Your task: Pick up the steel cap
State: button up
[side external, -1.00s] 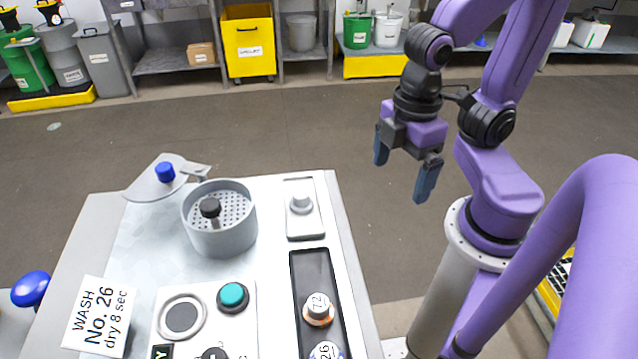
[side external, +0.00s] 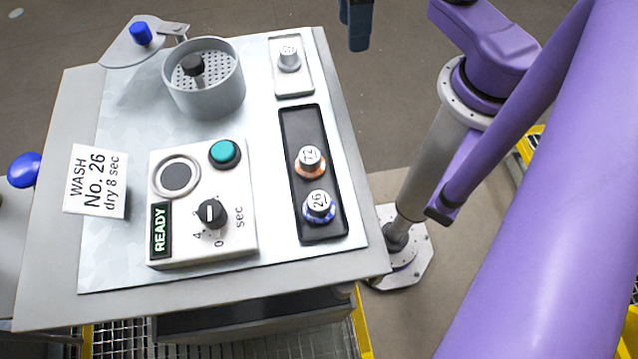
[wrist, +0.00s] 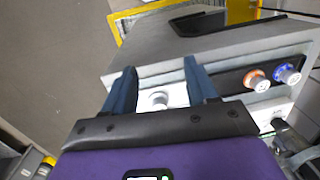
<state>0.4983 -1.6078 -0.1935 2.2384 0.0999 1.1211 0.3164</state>
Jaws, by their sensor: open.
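The steel cap (side external: 289,57) appears to be the plain grey knob-like cap standing upright in a pale tray (side external: 294,86) at the back right of the bench. In the wrist view, the grey cap (wrist: 159,98) shows between my two blue fingers. My gripper (wrist: 160,72) is open and empty, with the fingers well apart. In the side view only the finger ends (side external: 357,25) show at the top edge, to the right of the pale tray. The rest of the gripper is cut off.
A black tray (side external: 313,229) in front of the pale tray holds an orange-ringed cap marked 72 (side external: 310,158) and a blue-ringed cap marked 26 (side external: 319,204). A perforated grey drum (side external: 204,94) stands left of the pale tray. A control box (side external: 240,240) reads READY.

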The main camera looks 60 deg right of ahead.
jog(key=a+r+m+g, duration=0.2)
jog(key=a+r+m, duration=0.35)
jog(key=a, duration=0.75)
jog(key=m+g, duration=0.2)
jog(key=m, duration=0.1)
send_near(320, 201)
jog(key=x, duration=0.3)
jog(key=shift+f, duration=0.15)
jog(key=shift+x, duration=2.7)
jog(key=shift+s, duration=0.1)
jog(key=shift+t, duration=0.3)
grip_shut()
